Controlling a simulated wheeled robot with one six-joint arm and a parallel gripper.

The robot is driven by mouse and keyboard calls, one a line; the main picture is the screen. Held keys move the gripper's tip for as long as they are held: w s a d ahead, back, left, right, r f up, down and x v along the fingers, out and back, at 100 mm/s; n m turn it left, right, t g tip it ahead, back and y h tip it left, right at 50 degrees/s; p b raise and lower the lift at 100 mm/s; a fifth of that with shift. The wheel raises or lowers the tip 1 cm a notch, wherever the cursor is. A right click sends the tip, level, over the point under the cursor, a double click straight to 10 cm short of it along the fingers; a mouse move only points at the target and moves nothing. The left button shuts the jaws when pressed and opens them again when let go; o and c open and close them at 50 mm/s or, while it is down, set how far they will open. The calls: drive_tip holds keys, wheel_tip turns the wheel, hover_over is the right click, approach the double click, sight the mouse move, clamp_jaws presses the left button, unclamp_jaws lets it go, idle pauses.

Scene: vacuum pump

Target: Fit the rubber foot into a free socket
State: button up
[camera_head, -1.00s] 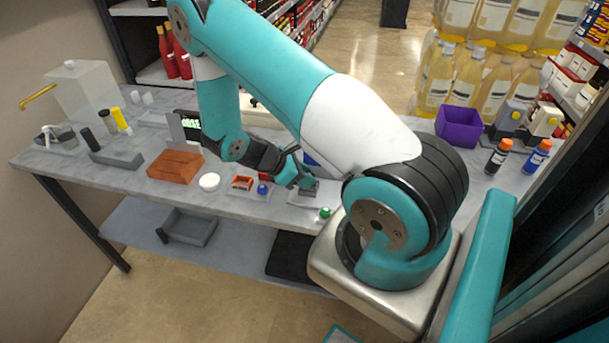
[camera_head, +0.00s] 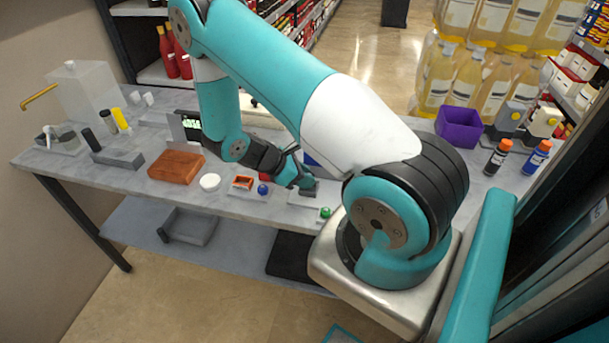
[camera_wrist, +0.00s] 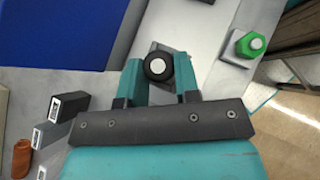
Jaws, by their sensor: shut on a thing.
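My gripper (camera_wrist: 160,72) is shut on a black round rubber foot (camera_wrist: 157,66) with a white centre, seen end-on between the two teal fingers in the wrist view. I cannot tell whether the foot touches the block, and the socket opening is not visible. In the head view, my gripper (camera_head: 303,182) is low over the pale plate at the worktop's front edge, and the foot cannot be made out there.
A green nut-like part (camera_wrist: 250,44) sits beside the plate; it also shows in the head view (camera_head: 325,212). A blue panel (camera_wrist: 65,28) stands close by.

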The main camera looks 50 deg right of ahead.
drive_tip(key=shift+f, duration=0.5)
idle(0.6)
drive_tip(key=shift+r, duration=0.1)
drive_tip(key=shift+r+p, duration=0.3)
drive_tip(key=shift+r, duration=0.15)
drive_tip(key=shift+s+p, duration=0.15)
drive_tip(key=shift+p, duration=0.15)
idle(1.4)
drive_tip(key=shift+f+b, duration=0.45)
drive_tip(key=shift+f, duration=0.1)
drive_tip(key=shift+r, duration=0.15)
drive_tip(key=shift+r+p, duration=0.4)
drive_tip(key=shift+p, duration=0.15)
